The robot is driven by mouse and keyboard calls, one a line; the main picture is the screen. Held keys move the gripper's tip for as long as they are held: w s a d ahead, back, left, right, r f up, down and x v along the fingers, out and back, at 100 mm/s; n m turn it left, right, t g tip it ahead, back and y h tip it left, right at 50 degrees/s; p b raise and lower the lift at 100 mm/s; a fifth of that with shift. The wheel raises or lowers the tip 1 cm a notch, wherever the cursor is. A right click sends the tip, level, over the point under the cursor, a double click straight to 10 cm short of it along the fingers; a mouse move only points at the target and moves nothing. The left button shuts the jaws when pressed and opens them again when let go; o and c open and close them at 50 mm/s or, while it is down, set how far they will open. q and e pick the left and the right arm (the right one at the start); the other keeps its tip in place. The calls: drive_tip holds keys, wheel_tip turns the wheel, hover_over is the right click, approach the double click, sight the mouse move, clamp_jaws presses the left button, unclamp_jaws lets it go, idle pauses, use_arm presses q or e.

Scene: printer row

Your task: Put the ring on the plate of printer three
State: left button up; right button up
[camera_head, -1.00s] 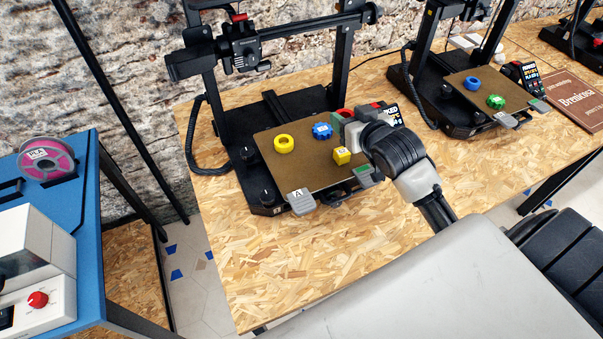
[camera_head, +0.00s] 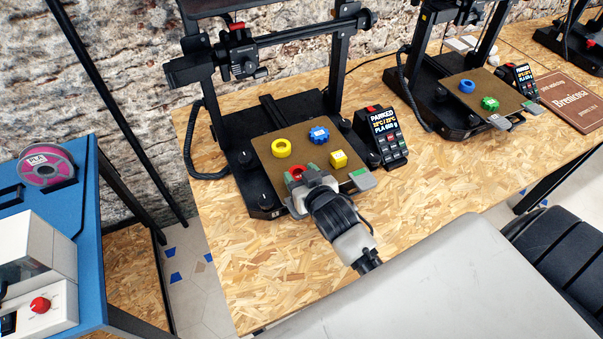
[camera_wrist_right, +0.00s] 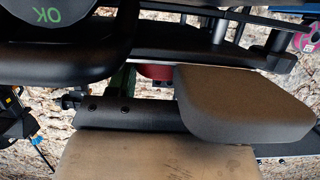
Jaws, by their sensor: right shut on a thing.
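My right gripper (camera_head: 303,176) is shut on a red ring (camera_head: 295,171) at the front left of the nearest printer's brown plate (camera_head: 262,150). I cannot tell whether the ring touches the plate. A red piece of it also shows in the right wrist view (camera_wrist_right: 155,72), mostly hidden by the gripper. On the same plate are a yellow ring (camera_head: 281,148), a blue gear-like piece (camera_head: 318,135) and a yellow cube (camera_head: 338,159). Farther right, a second printer's plate (camera_head: 478,94) holds a blue ring (camera_head: 467,87) and a green gear-like piece (camera_head: 490,104). My left gripper is not in view.
A third printer (camera_head: 575,48) is partly cut off at the top right. A screen unit reading PARKED (camera_head: 385,135) stands right of the nearest printer. A brown book (camera_head: 572,102) lies at the right. The wooden table's front (camera_head: 235,260) is clear.

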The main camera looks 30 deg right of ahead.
drive_tip(key=shift+f, duration=0.1)
drive_tip(key=shift+f, duration=0.1)
drive_tip(key=o, duration=0.9)
drive_tip(key=shift+f, duration=0.1)
